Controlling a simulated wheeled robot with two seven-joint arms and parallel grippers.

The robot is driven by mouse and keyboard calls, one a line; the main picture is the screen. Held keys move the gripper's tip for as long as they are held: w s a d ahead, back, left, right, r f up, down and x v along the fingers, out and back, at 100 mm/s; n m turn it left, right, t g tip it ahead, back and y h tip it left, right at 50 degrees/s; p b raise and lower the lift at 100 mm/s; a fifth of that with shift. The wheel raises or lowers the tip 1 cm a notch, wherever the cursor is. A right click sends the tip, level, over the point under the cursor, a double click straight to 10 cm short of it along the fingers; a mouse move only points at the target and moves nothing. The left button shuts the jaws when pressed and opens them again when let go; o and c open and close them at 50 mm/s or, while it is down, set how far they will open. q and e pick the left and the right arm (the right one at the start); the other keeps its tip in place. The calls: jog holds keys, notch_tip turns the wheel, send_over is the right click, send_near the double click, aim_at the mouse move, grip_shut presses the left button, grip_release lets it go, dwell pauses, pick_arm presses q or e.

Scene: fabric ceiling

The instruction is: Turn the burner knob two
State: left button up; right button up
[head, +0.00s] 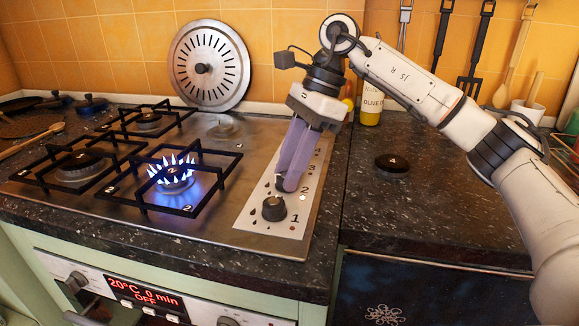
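The stove's control strip (251,222) has a row of knobs with printed numbers. The black knob marked 1 (273,208) stands clear at the front. Knob two (280,185) is behind it, beside the printed 2, and is mostly hidden by my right gripper (288,184). The gripper's purple fingers point down with their tips at knob two; whether they are closed on it I cannot tell. The burner marked 2 (175,180) has a blue flame. My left gripper is not in view.
A round metal lid (208,66) leans on the tiled wall. A yellow oil bottle (371,107) stands behind my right arm. A black round item (391,164) is on the right counter, which is otherwise largely clear in front.

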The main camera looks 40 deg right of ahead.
jog(key=shift+m, duration=0.3)
jog(key=m, duration=0.2)
jog(key=m+t, duration=0.1)
jog(key=shift+s+m+t+h, duration=0.2)
jog(key=shift+m+t+h, duration=0.1)
jog(key=shift+m, duration=0.1)
jog(key=m+t+h+p, duration=0.1)
jog(key=m, duration=0.3)
jog(key=shift+s+a, duration=0.1)
jog(key=shift+a, duration=0.05)
jog(key=m+h, duration=0.1)
jog(key=m, duration=0.1)
jog(key=m+t+h, duration=0.1)
jog(key=m, duration=0.2)
jog(key=shift+a+r, duration=0.1)
jog(key=shift+a, duration=0.05)
jog(key=shift+a+m+h+p, duration=0.1)
jog(key=shift+m+h+p, duration=0.45)
jog(key=shift+m, duration=1.25)
jog(key=o, duration=1)
jog(key=shift+o, duration=0.2)
